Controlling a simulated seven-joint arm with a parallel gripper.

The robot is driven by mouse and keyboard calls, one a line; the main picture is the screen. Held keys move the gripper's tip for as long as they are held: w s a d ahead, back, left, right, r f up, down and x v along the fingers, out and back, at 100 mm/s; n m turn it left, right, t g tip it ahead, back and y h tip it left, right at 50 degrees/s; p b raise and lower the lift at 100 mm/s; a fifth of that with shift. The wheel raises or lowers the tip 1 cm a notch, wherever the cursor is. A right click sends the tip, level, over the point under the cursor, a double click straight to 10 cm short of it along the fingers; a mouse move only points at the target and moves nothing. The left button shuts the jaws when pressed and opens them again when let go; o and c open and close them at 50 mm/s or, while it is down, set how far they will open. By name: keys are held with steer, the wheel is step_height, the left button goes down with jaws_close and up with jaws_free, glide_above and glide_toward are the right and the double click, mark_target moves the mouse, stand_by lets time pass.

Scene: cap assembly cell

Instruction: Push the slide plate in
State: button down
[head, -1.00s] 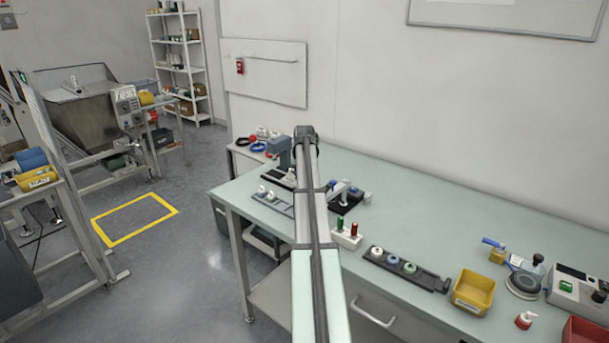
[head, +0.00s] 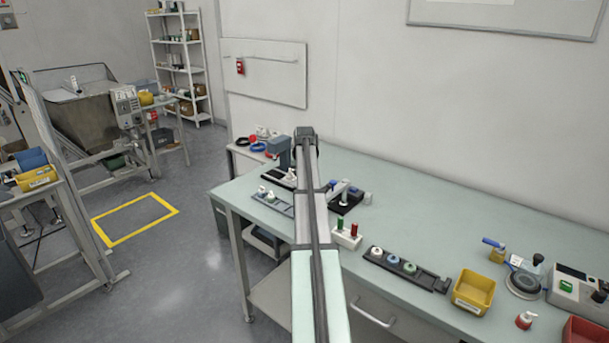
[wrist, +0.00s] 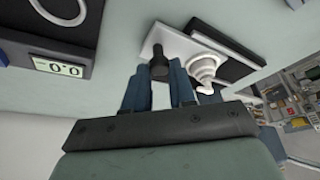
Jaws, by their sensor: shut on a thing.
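In the wrist view, my gripper (wrist: 159,88) has its two blue fingers on either side of a black knob (wrist: 158,62) and is shut on it. The knob stands on a light slide plate (wrist: 173,42), which runs back toward a black base (wrist: 228,48). A white stepped cone-shaped part (wrist: 204,68) stands on the plate or base beside the right finger. In the head view, my own arm hides the gripper and the knob. A dark fixture with pale parts (head: 345,196) shows just right of the arm.
In the head view, a rack with several caps (head: 402,268), a red-and-green-handled holder (head: 346,236) and a yellow bin (head: 474,291) line the bench front. The bench's back right is clear.

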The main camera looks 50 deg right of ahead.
mark_target(289, 173)
steer(key=w, duration=0.8)
steer(key=shift+w+d, duration=0.1)
steer(key=shift+w, duration=0.45)
steer(key=c, duration=1.1)
jaws_free()
steer(key=shift+c, duration=0.2)
steer(key=shift+o, duration=1)
steer(key=shift+s+r, duration=0.1)
steer(key=v, duration=1.3)
steer(key=shift+a+r, duration=0.25)
steer(key=shift+a, duration=0.05)
